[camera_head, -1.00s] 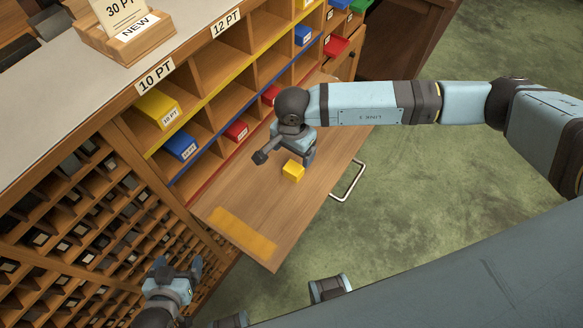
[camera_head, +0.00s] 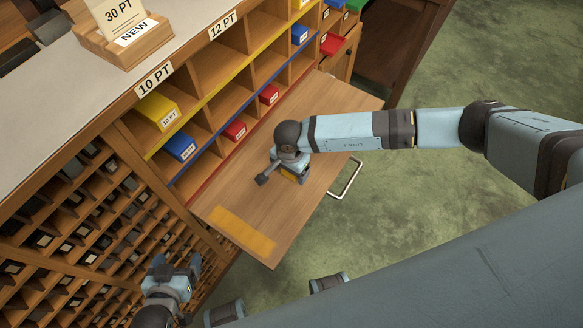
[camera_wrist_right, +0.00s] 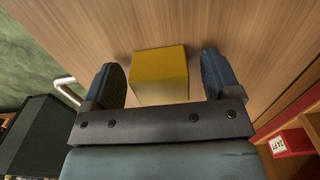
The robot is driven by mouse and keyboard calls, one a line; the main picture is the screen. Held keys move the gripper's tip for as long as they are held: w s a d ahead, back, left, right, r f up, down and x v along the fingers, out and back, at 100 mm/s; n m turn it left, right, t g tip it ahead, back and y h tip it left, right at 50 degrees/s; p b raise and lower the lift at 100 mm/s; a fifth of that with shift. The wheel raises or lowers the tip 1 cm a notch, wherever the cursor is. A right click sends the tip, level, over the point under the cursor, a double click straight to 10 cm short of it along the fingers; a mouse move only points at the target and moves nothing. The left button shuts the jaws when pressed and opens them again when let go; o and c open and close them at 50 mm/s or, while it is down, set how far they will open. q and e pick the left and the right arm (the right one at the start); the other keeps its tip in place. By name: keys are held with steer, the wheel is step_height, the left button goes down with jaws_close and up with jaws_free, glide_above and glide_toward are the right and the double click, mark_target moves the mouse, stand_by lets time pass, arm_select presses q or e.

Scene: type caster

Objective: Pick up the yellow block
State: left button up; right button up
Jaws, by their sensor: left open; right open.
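The yellow block (camera_wrist_right: 160,75) sits on the pull-out wooden board (camera_head: 330,105). In the right wrist view it lies between the two fingers of my right gripper (camera_wrist_right: 163,80), with a gap on each side. The fingers are open. In the head view my right gripper (camera_head: 283,177) is low over the board and hides most of the block (camera_head: 289,176). My left gripper (camera_head: 177,268) is open and empty at the lower left, in front of the cabinet's small compartments and away from the block.
An orange-yellow strip (camera_head: 242,231) marks the board's near end. Cubbies beside the board hold a yellow box (camera_head: 158,112), a blue box (camera_head: 180,147) and red boxes (camera_head: 235,130). A metal handle (camera_head: 346,178) sticks out from the board's right edge. The board around the block is clear.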

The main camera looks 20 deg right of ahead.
steer(key=c, duration=1.1)
